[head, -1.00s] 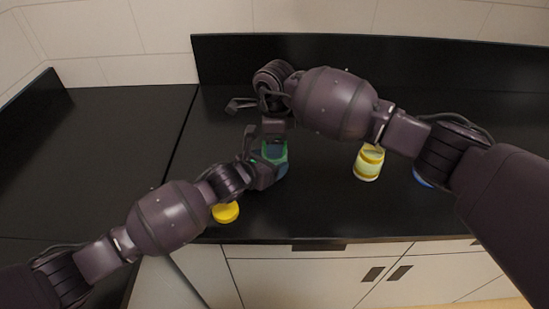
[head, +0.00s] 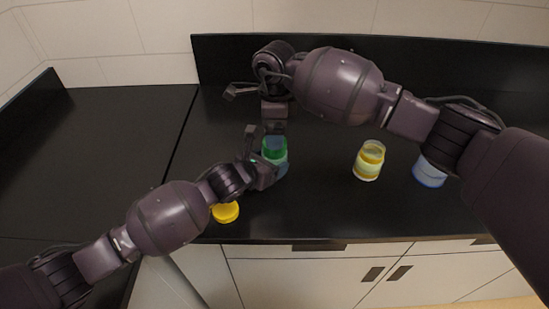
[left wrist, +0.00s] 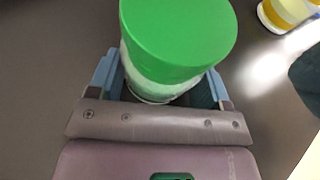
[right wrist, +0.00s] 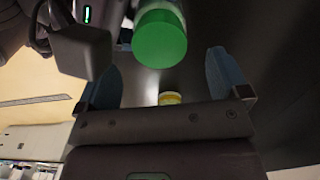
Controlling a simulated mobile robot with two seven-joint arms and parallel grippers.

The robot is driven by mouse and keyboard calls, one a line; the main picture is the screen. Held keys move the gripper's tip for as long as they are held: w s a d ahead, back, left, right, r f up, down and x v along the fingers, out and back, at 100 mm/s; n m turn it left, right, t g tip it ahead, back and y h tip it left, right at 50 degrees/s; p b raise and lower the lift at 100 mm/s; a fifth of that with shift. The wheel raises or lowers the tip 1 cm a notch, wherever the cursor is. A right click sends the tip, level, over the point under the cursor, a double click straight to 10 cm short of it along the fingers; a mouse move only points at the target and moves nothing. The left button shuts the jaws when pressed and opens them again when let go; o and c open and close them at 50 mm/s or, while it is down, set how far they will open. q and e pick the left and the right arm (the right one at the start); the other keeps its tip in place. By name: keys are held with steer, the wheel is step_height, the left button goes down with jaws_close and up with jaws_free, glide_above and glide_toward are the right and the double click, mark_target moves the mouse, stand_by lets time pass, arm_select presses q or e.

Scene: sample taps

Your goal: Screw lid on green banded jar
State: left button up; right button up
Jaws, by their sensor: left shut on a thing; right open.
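The jar (head: 282,170) stands on the black counter with a green lid (head: 274,148) on its mouth. In the left wrist view the green lid (left wrist: 178,35) sits level over the pale jar body (left wrist: 150,82); whether it is tight cannot be told. Any green band is hidden by lid and fingers. My left gripper (head: 266,172) is shut around the jar body from the left. My right gripper (head: 275,137) is open just above the lid, pointing down. In the right wrist view the lid (right wrist: 159,40) lies beyond the open fingers, apart from them.
A yellow lid (head: 225,212) lies near the counter's front edge, left of the jar. A yellow-banded jar (head: 368,163) and a blue-banded jar (head: 429,173) stand to the right. My right arm passes over the counter's back right. The left counter (head: 90,150) is clear.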

steer(key=shift+r, duration=0.25)
steer(key=shift+c, duration=0.2)
steer(key=shift+r, duration=0.15)
steer(key=shift+n+t+h, duration=0.4)
steer(key=shift+t, duration=0.1)
steer(key=r, duration=0.1)
steer(key=w+r, duration=0.1)
steer(key=r, duration=0.1)
steer(key=shift+w+d+r, duration=0.3)
steer(key=shift+d, duration=0.05)
steer(key=shift+r+n, duration=0.25)
steer(key=shift+n, duration=0.55)
steer(key=shift+s+d+n, duration=0.1)
steer(key=shift+s+n, duration=0.1)
steer(key=shift+n, duration=0.6)
steer(key=n, duration=0.2)
steer(key=shift+s+f+n+g, duration=0.3)
steer(key=shift+s+f+g, duration=0.05)
steer(key=shift+s+g, duration=0.05)
steer(key=shift+s+a+f+n+y, duration=0.15)
steer(key=shift+a+n+y, duration=0.1)
steer(key=shift+n, duration=0.35)
steer(key=shift+s+a+r+n+y, duration=0.1)
steer(key=shift+a+n+y, duration=0.1)
steer(key=shift+n, duration=0.4)
